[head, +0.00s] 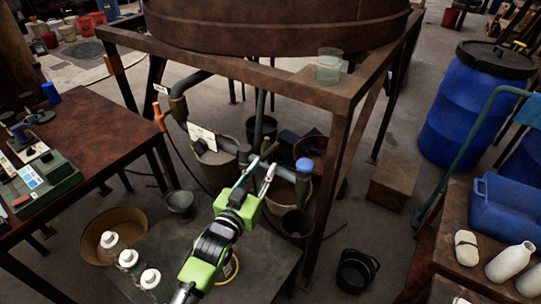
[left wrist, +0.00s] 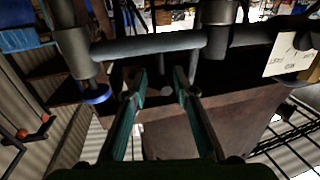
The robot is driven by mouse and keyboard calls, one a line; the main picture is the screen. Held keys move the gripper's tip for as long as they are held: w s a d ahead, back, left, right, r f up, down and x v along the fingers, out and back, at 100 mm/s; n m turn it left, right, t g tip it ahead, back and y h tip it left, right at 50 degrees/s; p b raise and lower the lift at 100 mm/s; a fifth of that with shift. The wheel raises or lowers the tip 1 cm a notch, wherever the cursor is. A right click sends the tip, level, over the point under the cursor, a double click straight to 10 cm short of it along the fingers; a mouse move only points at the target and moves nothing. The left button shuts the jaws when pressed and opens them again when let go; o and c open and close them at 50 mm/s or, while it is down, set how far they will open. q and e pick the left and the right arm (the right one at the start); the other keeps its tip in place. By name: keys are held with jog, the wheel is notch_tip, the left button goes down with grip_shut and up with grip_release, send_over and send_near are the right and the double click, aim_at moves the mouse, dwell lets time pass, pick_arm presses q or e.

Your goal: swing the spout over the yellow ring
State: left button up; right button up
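The spout is a grey pipe (head: 228,146) under the vat. It runs to a downturned end with a blue cap (head: 305,165). In the left wrist view the pipe (left wrist: 150,48) crosses beyond my fingers, with the blue part (left wrist: 97,94) at left. The yellow ring (head: 232,268) lies on a dark low surface near the front, partly hidden by my left arm. My left gripper (head: 262,168) is open beside the pipe, left of the blue cap. In the left wrist view its fingertips (left wrist: 159,75) are apart with nothing held between them. My right gripper is not in view.
The vat (head: 275,25) sits on a brown frame whose near leg (head: 326,185) stands right of the spout. A glass beaker (head: 329,66) stands on the frame's corner. Buckets stand below the pipe. White-capped jars (head: 130,260) and a tan bowl (head: 112,222) are at left front.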

aim_at(269, 159)
pick_arm(q)
jog(key=x, duration=0.4)
jog(key=shift+w+r, duration=0.1)
jog(key=shift+w+d, duration=0.3)
jog(key=shift+w, duration=0.4)
grip_shut()
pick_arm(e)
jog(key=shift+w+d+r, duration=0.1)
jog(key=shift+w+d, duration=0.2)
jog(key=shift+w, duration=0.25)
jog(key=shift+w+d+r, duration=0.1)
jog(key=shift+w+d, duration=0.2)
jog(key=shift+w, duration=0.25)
